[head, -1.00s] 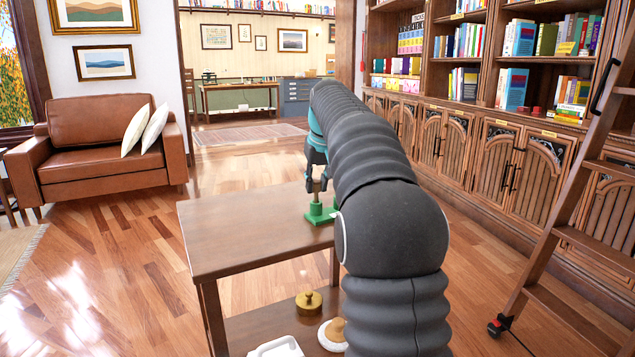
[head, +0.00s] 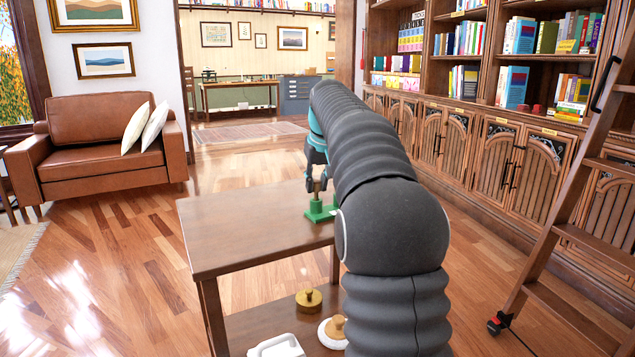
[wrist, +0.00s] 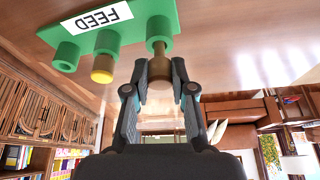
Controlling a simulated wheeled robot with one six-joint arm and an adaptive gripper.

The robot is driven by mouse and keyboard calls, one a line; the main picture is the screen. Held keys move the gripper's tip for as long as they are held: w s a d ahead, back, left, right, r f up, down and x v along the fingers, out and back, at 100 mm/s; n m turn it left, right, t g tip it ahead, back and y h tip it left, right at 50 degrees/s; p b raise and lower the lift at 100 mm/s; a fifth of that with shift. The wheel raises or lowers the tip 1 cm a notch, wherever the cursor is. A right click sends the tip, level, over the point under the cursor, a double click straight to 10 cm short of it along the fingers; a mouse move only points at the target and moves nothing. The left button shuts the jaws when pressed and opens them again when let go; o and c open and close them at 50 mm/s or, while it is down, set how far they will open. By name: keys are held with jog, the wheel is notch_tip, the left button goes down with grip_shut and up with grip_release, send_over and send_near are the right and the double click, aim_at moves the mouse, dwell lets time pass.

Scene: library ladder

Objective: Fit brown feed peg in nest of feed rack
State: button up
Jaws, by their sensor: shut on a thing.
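The green feed rack (wrist: 130,22) with its white FEED label stands on the brown table and shows upside down in the wrist view. My gripper (wrist: 160,88) is shut on the brown feed peg (wrist: 159,68). The peg's narrower end meets the mouth of the nest (wrist: 158,28) at the right of the rack; how deep it sits I cannot tell. The middle nest holds a yellow-ended peg (wrist: 102,75). The left nest (wrist: 66,55) looks empty. In the head view my gripper (head: 317,185) is above the rack (head: 320,212), partly hidden by my arm.
The table top (head: 240,225) is bare left of the rack. On the shelf below are a brass knobbed piece (head: 309,300), a white tray (head: 276,347) and a round white-rimmed piece (head: 333,332). A ladder (head: 565,235) and bookcases stand at the right.

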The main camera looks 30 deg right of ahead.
jog(key=shift+f+b, duration=0.55)
jog(key=shift+f, duration=0.4)
dwell(0.9)
jog(key=o, duration=1.3)
jog(key=shift+r, duration=0.15)
jog(key=shift+r+p, duration=2.6)
jog(key=shift+r, duration=0.25)
